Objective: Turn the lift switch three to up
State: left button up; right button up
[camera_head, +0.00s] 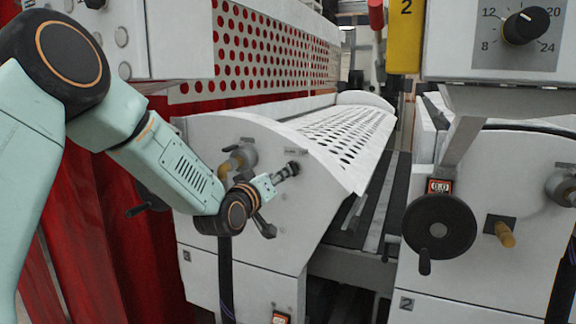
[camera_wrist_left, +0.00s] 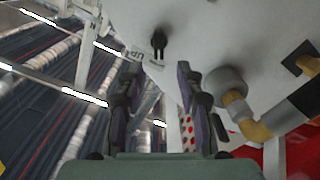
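The lift switch is a small black knob (camera_head: 293,168) on the white end panel of the machine in the middle. In the left wrist view the knob (camera_wrist_left: 159,42) sits on the white panel beside an "UP" label (camera_wrist_left: 132,55). My left gripper (camera_head: 277,176) reaches this panel from the left, close to the knob. In the left wrist view its two dark fingers (camera_wrist_left: 157,78) are apart with nothing between them, and the knob lies just beyond the fingertips. I cannot tell whether they touch it. The knob's exact setting is unclear. My right gripper is not in view.
A grey and brass fitting (camera_wrist_left: 232,92) sticks out from the panel near my fingers. A black handwheel (camera_head: 438,229) and a dial (camera_head: 526,25) are on the right machine. Red perforated guarding (camera_head: 270,45) stands behind. A dark gap separates the machines.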

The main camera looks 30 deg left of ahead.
aim_at(293, 169)
pick_arm(q)
jog(key=w+p, duration=0.1)
jog(key=w, duration=0.6)
jog(key=shift+a, duration=0.2)
jog(key=shift+d+f, duration=0.1)
jog(key=shift+d, duration=0.15)
jog(key=shift+c, duration=1.1)
grip_shut()
